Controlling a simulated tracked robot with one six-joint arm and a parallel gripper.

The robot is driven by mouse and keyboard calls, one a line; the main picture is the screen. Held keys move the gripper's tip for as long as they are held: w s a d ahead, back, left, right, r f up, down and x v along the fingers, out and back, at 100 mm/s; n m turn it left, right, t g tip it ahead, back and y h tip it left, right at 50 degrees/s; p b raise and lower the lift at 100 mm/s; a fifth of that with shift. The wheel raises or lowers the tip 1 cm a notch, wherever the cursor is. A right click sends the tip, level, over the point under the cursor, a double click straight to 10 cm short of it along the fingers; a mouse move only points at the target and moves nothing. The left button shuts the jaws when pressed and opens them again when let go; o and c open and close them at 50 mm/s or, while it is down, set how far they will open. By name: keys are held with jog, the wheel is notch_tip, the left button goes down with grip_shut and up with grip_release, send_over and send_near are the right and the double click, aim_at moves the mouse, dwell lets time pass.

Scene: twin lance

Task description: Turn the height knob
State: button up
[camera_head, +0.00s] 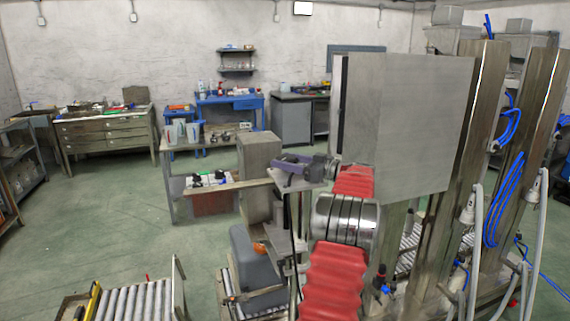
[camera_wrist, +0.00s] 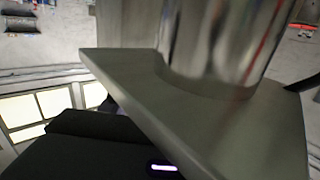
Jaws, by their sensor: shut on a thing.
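My gripper (camera_head: 290,167), dark and small in the head view, reaches left from my red-sleeved arm to the top of a grey metal post (camera_head: 292,215). It is shut on a small part there, which seems to be the height knob. The knob itself is hidden and I cannot make out its turn. In the wrist view a black body (camera_wrist: 100,150) with a small lit strip fills the bottom, close against a tilted grey metal plate (camera_wrist: 200,110). A shiny metal cylinder (camera_wrist: 220,40) stands on that plate. The fingertips are hidden there.
A large grey box panel (camera_head: 425,125) and tall metal columns (camera_head: 475,150) with blue hoses stand close on the right. Roller conveyors (camera_head: 135,300) lie low at the left front. A grey rounded unit (camera_head: 255,270) sits below the post. The green floor at left is open.

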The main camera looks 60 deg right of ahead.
jog(key=shift+r, duration=0.2)
jog(key=o, duration=1.1)
jog(key=shift+f, duration=0.1)
jog(key=s, duration=0.9)
jog(key=s+a, duration=0.1)
jog(key=s, duration=0.3)
jog(key=shift+s+f, duration=0.1)
jog(key=shift+s, duration=0.25)
